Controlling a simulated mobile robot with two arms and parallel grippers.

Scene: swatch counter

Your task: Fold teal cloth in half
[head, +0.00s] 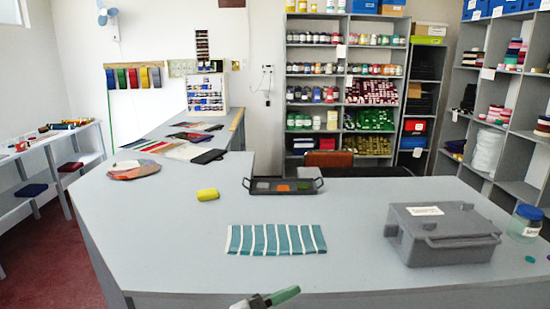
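The teal cloth (274,240) with white stripes lies flat on the grey counter in front of me, wider from left to right than it is deep. Nothing touches it. A grey and green part, which looks like the tip of my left gripper (268,300), shows at the bottom edge of the head view. It is nearer to me than the cloth and apart from it. Most of it is cut off, so I cannot tell whether it is open or shut. My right gripper is not in view.
A grey lidded box (442,234) and a jar (525,223) are at the right. A teal disc (530,259) lies near the right front. The counter (175,245) left of the cloth is clear.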

